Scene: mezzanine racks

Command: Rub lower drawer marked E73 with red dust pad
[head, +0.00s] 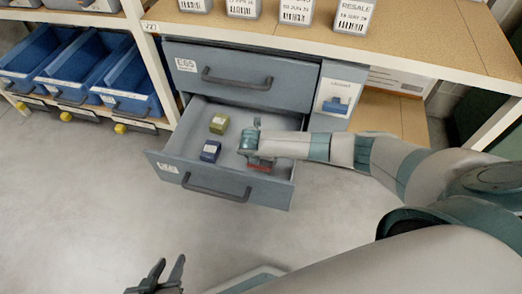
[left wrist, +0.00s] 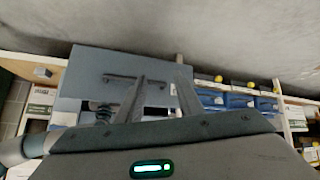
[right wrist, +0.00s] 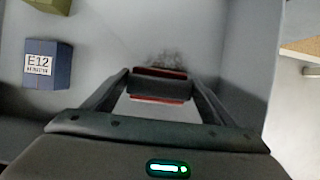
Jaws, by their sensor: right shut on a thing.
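The lower drawer (head: 222,190) is pulled open; its front label is too small to read surely. My right gripper (head: 262,162) is inside it, toward the right end. It is shut on the red dust pad (head: 260,168), which also shows between the fingers in the right wrist view (right wrist: 158,99). A dark dusty smudge (right wrist: 168,58) lies on the drawer floor just beyond the pad. I cannot tell whether the pad touches the floor. My left gripper (head: 163,275) is open and empty, low in front of the drawer; its fingers are apart in the left wrist view (left wrist: 160,75).
A blue box marked E12 (right wrist: 48,65) and an olive box (head: 219,123) stand in the drawer, left of my right gripper. The upper drawer (head: 240,77) above is shut. Blue bins (head: 80,65) fill the left rack. The floor in front is clear.

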